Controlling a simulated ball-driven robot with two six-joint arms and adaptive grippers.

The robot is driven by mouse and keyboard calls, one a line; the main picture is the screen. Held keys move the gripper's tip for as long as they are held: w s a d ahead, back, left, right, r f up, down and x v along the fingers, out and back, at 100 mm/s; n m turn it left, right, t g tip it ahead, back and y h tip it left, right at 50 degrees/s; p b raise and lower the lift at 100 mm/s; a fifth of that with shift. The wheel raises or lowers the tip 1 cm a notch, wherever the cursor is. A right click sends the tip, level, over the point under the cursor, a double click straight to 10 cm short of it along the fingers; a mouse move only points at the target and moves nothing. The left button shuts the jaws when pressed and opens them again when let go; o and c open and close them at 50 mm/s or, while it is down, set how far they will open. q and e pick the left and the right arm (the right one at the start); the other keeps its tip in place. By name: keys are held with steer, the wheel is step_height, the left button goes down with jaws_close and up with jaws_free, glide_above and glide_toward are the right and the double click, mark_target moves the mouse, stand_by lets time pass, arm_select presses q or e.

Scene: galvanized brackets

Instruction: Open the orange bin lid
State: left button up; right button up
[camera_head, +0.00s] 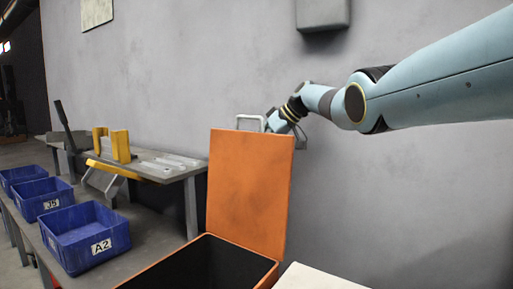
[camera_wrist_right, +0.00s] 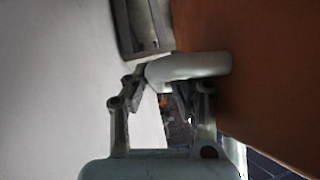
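The orange bin (camera_head: 160,274) stands low in the middle of the head view, its dark inside showing. Its orange lid (camera_head: 250,188) stands upright at the back of the opening; its orange face also fills the right of the right wrist view (camera_wrist_right: 270,70). A pale handle (camera_head: 250,117) sticks up at the lid's top edge. My right gripper (camera_head: 272,121) is at the handle's right end. In the right wrist view its fingers (camera_wrist_right: 162,88) are drawn close together at the pale handle bar (camera_wrist_right: 195,67), which partly hides the fingertips; they look shut on it. My left gripper is not in view.
Blue bins, including one marked A2 (camera_head: 88,238), stand on a bench at the left. A grey table (camera_head: 165,172) with yellow tools is behind them. A grey wall (camera_head: 400,190) is close behind the lid. A pale surface (camera_head: 315,279) is right of the bin.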

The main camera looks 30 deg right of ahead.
steer(key=shift+s+d+r, duration=0.1)
steer(key=shift+r, duration=0.05)
steer(key=v, duration=1.1)
steer(key=shift+s+r, duration=0.2)
steer(key=shift+s, duration=0.05)
